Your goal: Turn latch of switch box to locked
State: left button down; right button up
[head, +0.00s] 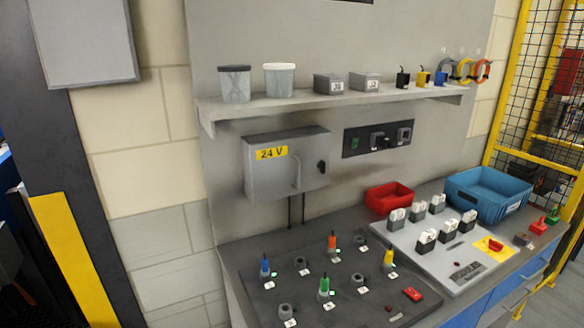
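The switch box (270,180) is a grey metal box on the wall panel in the head view, with a yellow "24 V" label (271,153). Its door looks closed and has a pale vertical handle (297,174). The latch (321,167) is a small dark knob near the right edge of the box. The latch is too small to tell which way it is turned. Neither of my grippers shows in this view.
A shelf (330,101) with jars and small boxes runs above the switch box. Below are a dark board (255,293) with coloured plugs, a white panel (400,245), a red bin (389,196) and a blue crate (487,194). Space before the box looks clear.

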aim_at(322, 165)
jog(key=z, duration=2.35)
jog(key=i, duration=2.65)
jog(key=u, duration=3.1)
